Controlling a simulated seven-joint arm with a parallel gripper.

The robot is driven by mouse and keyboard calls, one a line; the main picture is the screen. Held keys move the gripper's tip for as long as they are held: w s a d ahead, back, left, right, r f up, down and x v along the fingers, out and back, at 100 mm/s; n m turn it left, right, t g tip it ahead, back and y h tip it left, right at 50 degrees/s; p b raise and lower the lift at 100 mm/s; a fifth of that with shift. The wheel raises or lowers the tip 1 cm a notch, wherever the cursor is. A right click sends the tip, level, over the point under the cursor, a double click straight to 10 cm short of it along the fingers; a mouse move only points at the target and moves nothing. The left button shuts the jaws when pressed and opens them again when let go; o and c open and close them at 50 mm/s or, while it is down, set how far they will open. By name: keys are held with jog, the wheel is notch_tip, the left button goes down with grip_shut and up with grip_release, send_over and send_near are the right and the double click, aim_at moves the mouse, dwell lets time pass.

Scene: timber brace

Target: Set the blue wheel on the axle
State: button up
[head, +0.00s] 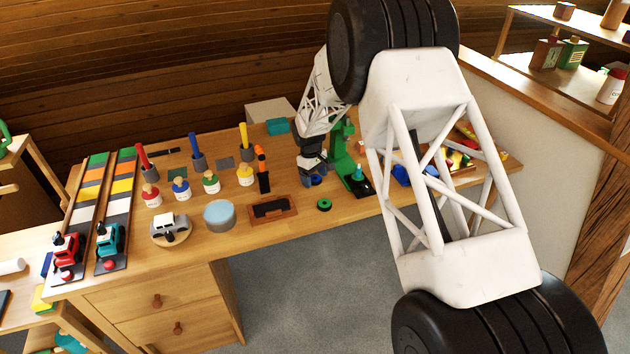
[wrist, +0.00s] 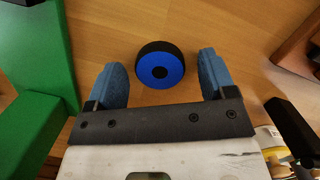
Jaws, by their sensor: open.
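The blue wheel (wrist: 160,65) has a black tyre and a dark centre hole. It lies flat on the wooden table, between the blue fingertips of my gripper (wrist: 160,62) in the wrist view, with a gap on both sides. My gripper is open and holds nothing. In the head view my gripper (head: 312,163) is low over the table beside the green machine, and the wheel (head: 314,181) shows partly below it. A grey toy car (head: 169,223) stands on a round wooden stand at the left; I cannot clearly make out an axle on it.
The green machine (head: 342,150) stands close right of my gripper, on the left in the wrist view (wrist: 45,75). Paint jars and trains are farther left.

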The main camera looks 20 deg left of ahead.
aim_at(316, 180)
dwell(0.3)
jog(key=c, duration=1)
jog(key=shift+r, duration=0.15)
jog(key=shift+r, duration=0.5)
jog(key=shift+s+d+r, duration=0.1)
jog(key=shift+s+r, duration=0.05)
jog(key=shift+r, duration=0.45)
jog(key=shift+s+d+r, duration=0.1)
jog(key=shift+s+r, duration=0.05)
jog(key=shift+r, duration=0.4)
jog(key=s+d, duration=0.3)
jog(key=s, duration=0.1)
jog(key=s+d+r, duration=0.1)
jog(key=s+d, duration=0.2)
jog(key=s, duration=0.1)
jog(key=s+d, duration=0.3)
jog(key=s, duration=0.1)
jog(key=shift+s+r, duration=0.15)
jog(key=shift+r, duration=0.05)
jog(key=shift+d, duration=0.2)
